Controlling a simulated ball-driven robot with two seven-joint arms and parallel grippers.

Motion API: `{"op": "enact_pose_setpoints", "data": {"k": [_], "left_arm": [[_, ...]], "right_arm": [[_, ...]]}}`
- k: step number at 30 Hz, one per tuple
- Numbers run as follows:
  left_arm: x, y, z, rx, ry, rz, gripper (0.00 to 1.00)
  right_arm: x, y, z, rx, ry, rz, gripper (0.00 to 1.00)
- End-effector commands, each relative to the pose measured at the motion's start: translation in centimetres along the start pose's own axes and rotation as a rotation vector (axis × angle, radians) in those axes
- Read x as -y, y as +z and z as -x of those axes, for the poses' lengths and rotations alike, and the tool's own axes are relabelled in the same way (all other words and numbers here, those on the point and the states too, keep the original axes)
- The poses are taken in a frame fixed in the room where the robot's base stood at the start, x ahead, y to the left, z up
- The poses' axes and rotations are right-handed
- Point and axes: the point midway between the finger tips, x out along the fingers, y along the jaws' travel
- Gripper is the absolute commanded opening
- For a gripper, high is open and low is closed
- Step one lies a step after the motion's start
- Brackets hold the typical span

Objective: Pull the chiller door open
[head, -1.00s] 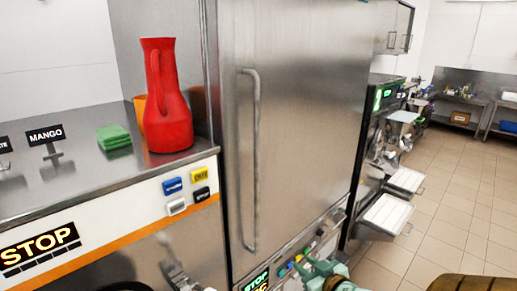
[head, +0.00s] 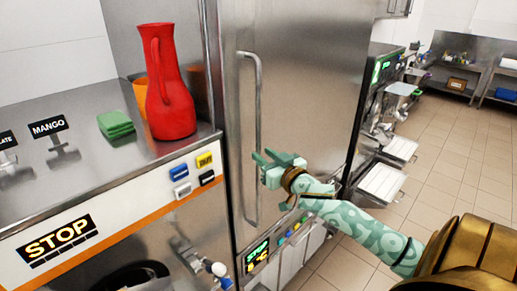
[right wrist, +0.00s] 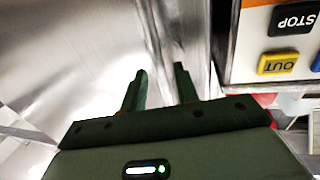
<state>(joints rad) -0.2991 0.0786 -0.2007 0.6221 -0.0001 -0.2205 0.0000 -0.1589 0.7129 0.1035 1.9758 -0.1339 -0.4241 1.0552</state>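The chiller door (head: 310,80) is a tall brushed-steel panel in the middle of the head view and looks closed. Its long vertical bar handle (head: 256,105) runs down the left side of the door. My right gripper (head: 262,158) is at the lower half of the handle, its fingertips overlapping the bar in the picture. In the right wrist view its two green fingers (right wrist: 160,85) stand apart, with no bar clearly visible between them. I cannot tell whether it touches the handle. My left gripper is not in view.
A red jug (head: 168,95) and green cloths (head: 116,125) stand on the steel counter at left, above a STOP panel (head: 55,240). Machines with white trays (head: 381,184) stand to the right of the chiller. Tiled floor (head: 450,130) is free at right.

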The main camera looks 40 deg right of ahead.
Motion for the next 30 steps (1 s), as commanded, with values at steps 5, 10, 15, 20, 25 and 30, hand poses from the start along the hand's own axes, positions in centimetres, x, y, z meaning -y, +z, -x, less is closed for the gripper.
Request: {"op": "enact_pose_setpoints", "data": {"k": [5,10,15,20,25,30], "left_arm": [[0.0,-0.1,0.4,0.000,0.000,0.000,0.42],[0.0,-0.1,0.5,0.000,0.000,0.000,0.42],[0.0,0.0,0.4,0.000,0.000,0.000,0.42],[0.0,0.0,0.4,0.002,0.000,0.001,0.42],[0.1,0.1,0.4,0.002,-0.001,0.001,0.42],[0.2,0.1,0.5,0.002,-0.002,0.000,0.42]], "right_arm": [[0.0,-0.1,-2.6,-0.001,0.001,0.000,0.30],[0.0,0.0,-3.5,0.000,-0.001,0.000,0.30],[0.0,0.0,-3.5,0.001,-0.001,0.000,0.30],[0.0,0.0,-3.5,0.000,0.000,0.000,0.02],[0.0,0.0,-3.4,0.001,-0.001,0.000,0.00],[0.0,0.1,-3.3,0.002,-0.012,0.001,0.00]]}}
